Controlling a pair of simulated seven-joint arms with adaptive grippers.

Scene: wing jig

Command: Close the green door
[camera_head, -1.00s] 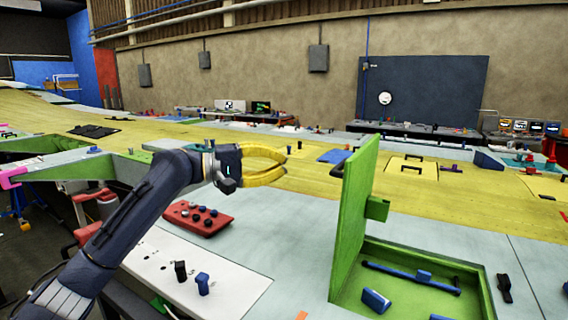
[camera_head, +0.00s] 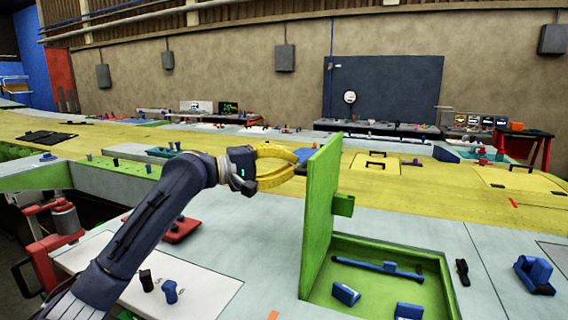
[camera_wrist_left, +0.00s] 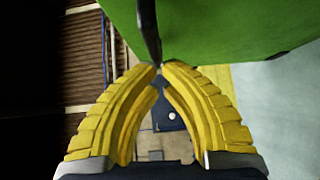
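The green door (camera_head: 320,205) stands upright, open, at the left edge of a green-framed recess (camera_head: 445,268). A green block (camera_head: 343,205) sticks out of its right face. My left gripper (camera_head: 296,165) is at the door's left face, its yellow fingertips together beside a small dark handle. In the left wrist view, the fingertips (camera_wrist_left: 160,66) meet just below the dark handle (camera_wrist_left: 148,28) on the green door (camera_wrist_left: 225,28). I cannot tell whether they touch it; no grip on it shows. My right gripper is not in view.
The recess holds a blue bar (camera_head: 377,267) and loose blue blocks (camera_head: 346,294). A black handle (camera_head: 462,271) and a blue fitting (camera_head: 535,274) are to its right. A red tray (camera_head: 181,230) lies behind my left arm. Yellow panels extend behind the door.

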